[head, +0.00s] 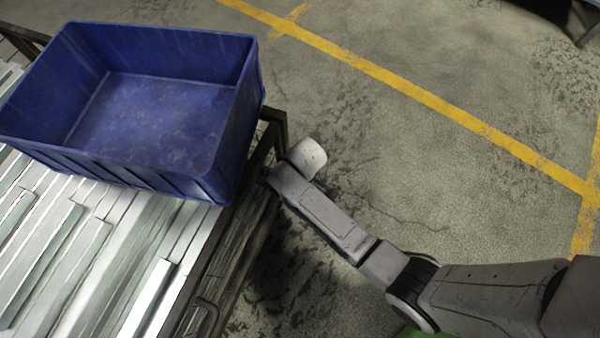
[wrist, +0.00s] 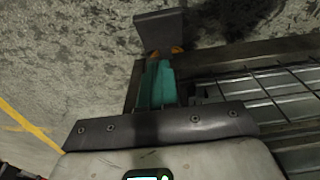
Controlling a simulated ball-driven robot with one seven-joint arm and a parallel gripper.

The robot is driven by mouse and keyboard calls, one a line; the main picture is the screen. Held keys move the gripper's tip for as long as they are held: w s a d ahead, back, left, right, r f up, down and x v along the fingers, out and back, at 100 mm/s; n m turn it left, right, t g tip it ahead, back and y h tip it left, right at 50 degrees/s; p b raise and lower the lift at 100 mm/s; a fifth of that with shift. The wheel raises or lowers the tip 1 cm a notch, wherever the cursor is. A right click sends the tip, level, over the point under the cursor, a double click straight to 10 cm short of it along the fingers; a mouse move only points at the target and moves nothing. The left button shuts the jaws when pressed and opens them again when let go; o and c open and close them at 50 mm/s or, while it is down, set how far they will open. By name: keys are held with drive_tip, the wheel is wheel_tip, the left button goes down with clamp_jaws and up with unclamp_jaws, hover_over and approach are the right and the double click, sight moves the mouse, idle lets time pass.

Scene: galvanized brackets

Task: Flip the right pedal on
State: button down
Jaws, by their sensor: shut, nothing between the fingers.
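My gripper (wrist: 165,53) shows in the wrist view, with teal fingers and small orange tips, shut and empty. A flat grey plate (wrist: 160,29) stands just beyond the fingertips, beside the dark frame. It may be a pedal, but I cannot tell whether it is the right one or how it is set. Tips and plate look very close; I cannot tell whether they touch. In the head view my arm reaches left to the frame's edge. My fingers and any pedal are hidden there.
A blue bin (head: 150,110) stands on galvanized metal strips (head: 70,255) in a dark frame (head: 262,165). The wrist view shows wire mesh (wrist: 280,88) at right. The concrete floor (head: 420,150), with yellow lines (head: 400,84), is clear to the right of the frame.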

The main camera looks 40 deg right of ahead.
drive_tip(key=f, duration=0.1)
drive_tip(key=s+f+b, duration=0.1)
drive_tip(key=f, duration=0.1)
drive_tip(key=d+f+b, duration=0.1)
drive_tip(key=shift+s+f, duration=0.3)
drive_tip(key=shift+f, duration=0.1)
drive_tip(key=shift+s+d+f+t+y+p, duration=0.15)
drive_tip(key=shift+s+d+f+t+y, duration=0.15)
drive_tip(key=shift+s+f+t, duration=0.2)
drive_tip(key=shift+s+d+f+t+y+p, duration=0.15)
drive_tip(key=shift+s+f+t+y, duration=0.2)
drive_tip(key=shift+t, duration=0.25)
wheel_tip(320, 180, down, 7)
drive_tip(key=s+d+t+y+b, duration=0.1)
drive_tip(key=t+b, duration=0.2)
drive_tip(key=b, duration=0.1)
drive_tip(key=shift+s+r+y, duration=0.2)
drive_tip(key=shift+s+y, duration=0.1)
drive_tip(key=shift+y, duration=0.05)
drive_tip(key=shift+f, duration=0.15)
